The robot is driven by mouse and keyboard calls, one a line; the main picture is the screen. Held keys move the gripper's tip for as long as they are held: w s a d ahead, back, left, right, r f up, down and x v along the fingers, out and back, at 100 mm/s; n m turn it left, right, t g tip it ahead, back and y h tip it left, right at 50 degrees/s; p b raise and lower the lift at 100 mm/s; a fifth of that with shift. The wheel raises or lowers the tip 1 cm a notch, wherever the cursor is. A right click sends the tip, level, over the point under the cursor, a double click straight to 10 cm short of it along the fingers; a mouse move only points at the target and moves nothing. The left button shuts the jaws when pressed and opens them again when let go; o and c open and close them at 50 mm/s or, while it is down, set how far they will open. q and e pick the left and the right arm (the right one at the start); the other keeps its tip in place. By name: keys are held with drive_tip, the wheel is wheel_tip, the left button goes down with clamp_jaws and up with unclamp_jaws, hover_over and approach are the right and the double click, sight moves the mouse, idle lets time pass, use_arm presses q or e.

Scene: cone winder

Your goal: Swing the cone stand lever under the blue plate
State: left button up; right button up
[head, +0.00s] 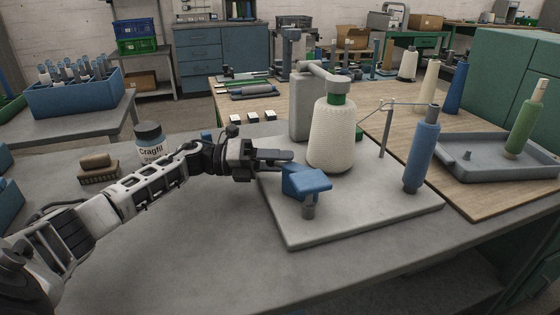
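A blue plate (308,180) with a folded-down side sits on a short grey post (309,207) at the left front of the grey stand base (350,218). I cannot make out a separate lever under it. My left gripper (282,160) reaches in from the left, its fingertips just behind and left of the blue plate. I cannot tell whether they touch it or how far apart the fingers are. A white yarn cone (332,138) with a green top stands on the base behind the plate, under a grey arm (322,73) from a grey housing (303,105). My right gripper is not in view.
A blue bobbin (422,150) stands on a post at the base's right. A thin wire guide (385,130) rises behind it. A grey tray (490,175) with a green bobbin (525,120) lies farther right. A labelled jar (150,142) stands behind my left arm. The front table is clear.

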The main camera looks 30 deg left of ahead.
use_arm(q)
drive_tip(key=shift+a, duration=0.1)
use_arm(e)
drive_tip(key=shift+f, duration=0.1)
use_arm(q)
drive_tip(key=b+v, duration=0.1)
drive_tip(key=v, duration=1.3)
drive_tip(key=shift+s+a+f+b, duration=0.1)
drive_tip(key=shift+s+a+b, duration=0.1)
drive_tip(key=shift+b, duration=0.1)
drive_tip(key=shift+s+a, duration=0.35)
drive_tip(key=shift+a, duration=0.2)
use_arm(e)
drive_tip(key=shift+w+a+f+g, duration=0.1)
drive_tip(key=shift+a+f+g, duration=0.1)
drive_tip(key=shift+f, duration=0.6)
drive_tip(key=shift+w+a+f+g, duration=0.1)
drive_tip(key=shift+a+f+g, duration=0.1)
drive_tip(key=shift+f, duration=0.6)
